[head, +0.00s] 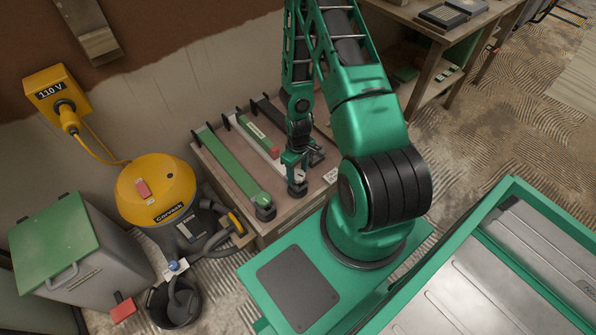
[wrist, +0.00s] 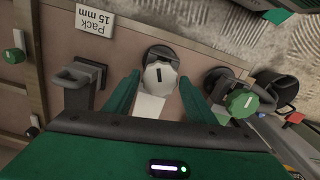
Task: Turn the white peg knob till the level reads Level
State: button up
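The white peg knob (wrist: 159,76), round with a dark slot mark, sits on a dark mount in the wrist view. In the head view my gripper (head: 297,170) reaches down to the front end of the white bar (head: 240,126). In the wrist view the fingers of my gripper (wrist: 160,84) stand on either side of the knob, with gaps visible, so it is open around it. A green block with a pale label and a red end (head: 258,133) lies along the white bar, perhaps the level; its reading is too small to tell.
A green bar (head: 226,160) with a green knob (wrist: 241,103) lies beside the white one, and a dark bar (head: 275,115) on the other side. A "Pack 15 mm" card (wrist: 90,20) lies close by. A yellow vacuum (head: 158,190) and grey bin (head: 75,250) stand left.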

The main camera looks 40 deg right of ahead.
jog(key=c, duration=0.6)
jog(key=shift+d, duration=0.2)
jog(key=shift+a+m, duration=0.1)
jog(key=shift+m, duration=3.2)
jog(key=shift+a, duration=0.1)
jog(key=o, duration=1)
jog(key=shift+o, duration=0.2)
